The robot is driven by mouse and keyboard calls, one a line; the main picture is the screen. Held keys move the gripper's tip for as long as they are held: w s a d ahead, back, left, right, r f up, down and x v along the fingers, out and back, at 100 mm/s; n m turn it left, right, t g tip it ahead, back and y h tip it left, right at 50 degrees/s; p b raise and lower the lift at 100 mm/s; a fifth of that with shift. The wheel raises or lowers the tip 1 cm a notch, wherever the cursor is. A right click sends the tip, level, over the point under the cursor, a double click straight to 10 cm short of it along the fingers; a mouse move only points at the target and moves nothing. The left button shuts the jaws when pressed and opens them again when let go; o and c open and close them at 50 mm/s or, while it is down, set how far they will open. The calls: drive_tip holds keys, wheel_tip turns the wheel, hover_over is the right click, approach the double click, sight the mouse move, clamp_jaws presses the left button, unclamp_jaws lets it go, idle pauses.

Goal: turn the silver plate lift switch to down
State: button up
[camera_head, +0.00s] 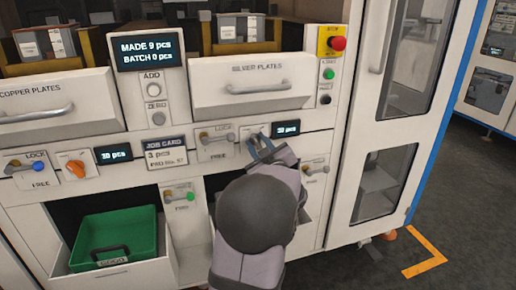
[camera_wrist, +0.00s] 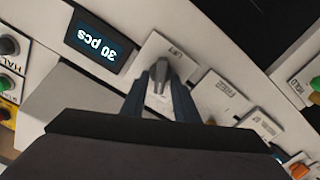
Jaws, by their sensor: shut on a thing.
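The silver plate lift switch (camera_wrist: 158,82) has a grey knob on a white plate marked LIFT in the wrist view. In the head view its white plate (camera_head: 246,131) is under the SILVER PLATES drawer (camera_head: 254,88), partly hidden by my arm. My gripper (camera_wrist: 159,90) is shut on the knob, with a dark blue finger on each side of it. The gripper also shows at the panel in the head view (camera_head: 263,146). Which marked position the knob points to cannot be read.
A display (camera_head: 286,129) reading 30 pcs is right of the switch. A LOCK/FREE lever (camera_head: 216,137) is close on its left. An orange knob (camera_head: 76,168) is further left. A green bin (camera_head: 116,238) sits in an open drawer below. A red stop button (camera_head: 338,43) is upper right.

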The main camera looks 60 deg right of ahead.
drive_tip(key=shift+n, duration=0.4)
drive_tip(key=o, duration=0.7)
drive_tip(key=v, duration=0.7)
drive_tip(key=shift+s+a, duration=0.15)
drive_tip(key=shift+a, duration=0.05)
